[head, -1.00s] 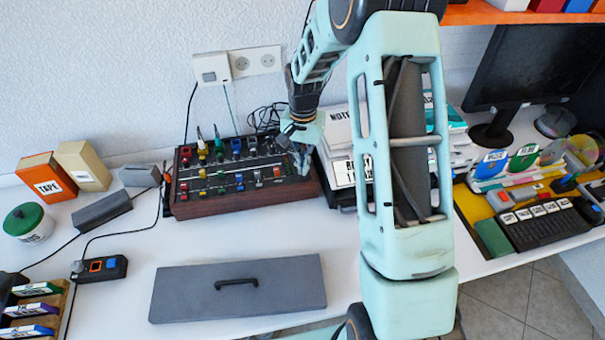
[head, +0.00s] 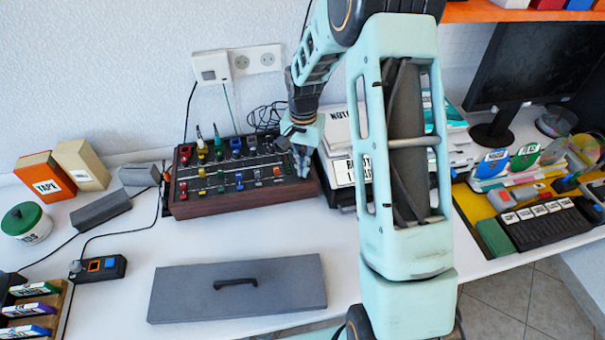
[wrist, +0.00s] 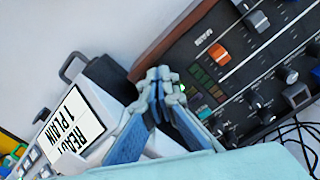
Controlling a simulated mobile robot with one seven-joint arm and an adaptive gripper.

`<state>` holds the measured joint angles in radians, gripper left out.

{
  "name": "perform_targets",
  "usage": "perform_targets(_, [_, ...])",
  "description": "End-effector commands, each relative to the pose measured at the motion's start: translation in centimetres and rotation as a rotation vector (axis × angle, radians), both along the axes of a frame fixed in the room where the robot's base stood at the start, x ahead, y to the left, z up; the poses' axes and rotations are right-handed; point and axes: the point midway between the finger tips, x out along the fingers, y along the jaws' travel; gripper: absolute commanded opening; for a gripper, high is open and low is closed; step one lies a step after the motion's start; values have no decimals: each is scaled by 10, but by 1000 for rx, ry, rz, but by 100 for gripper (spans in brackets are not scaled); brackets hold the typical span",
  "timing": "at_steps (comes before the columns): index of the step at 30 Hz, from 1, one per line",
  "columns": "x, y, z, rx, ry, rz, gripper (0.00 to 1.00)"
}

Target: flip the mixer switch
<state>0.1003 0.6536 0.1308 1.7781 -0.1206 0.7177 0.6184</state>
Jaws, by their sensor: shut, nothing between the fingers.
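The mixer (head: 235,207) is a dark panel in a brown wooden case, with coloured knobs, sliders and several jacks, against the wall. An orange switch (head: 277,171) sits near its right end. In the wrist view the orange switch (wrist: 219,54) stands beside a printed label and a column of level lights, with a green light lit near my fingers. My gripper (head: 303,170) is shut and empty at the mixer's right end, pointing down. In the wrist view my gripper (wrist: 157,80) has its fingertips together over the case's edge, apart from the orange switch. Contact with the case cannot be told.
A labelled stack of paper trays (head: 341,165) stands close to the mixer's right. A grey lid with a black handle (head: 237,305) lies in front. A power strip with lit switches (head: 98,269) is at left. White table between is clear.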

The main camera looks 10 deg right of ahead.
Motion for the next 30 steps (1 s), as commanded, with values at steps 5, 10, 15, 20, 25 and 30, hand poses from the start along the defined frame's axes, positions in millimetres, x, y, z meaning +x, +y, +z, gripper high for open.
perform_targets(5, [0,0,-3,0,0,0,0])
perform_targets(10, [0,0,-6,0,0,0,0])
perform_targets(15, [0,0,-9,0,0,0,0])
perform_targets(20, [0,0,-11,0,0,0,0])
perform_targets(25, [0,0,-14,0,0,0,0])
perform_targets(30, [0,0,-10,1,1,0,0])
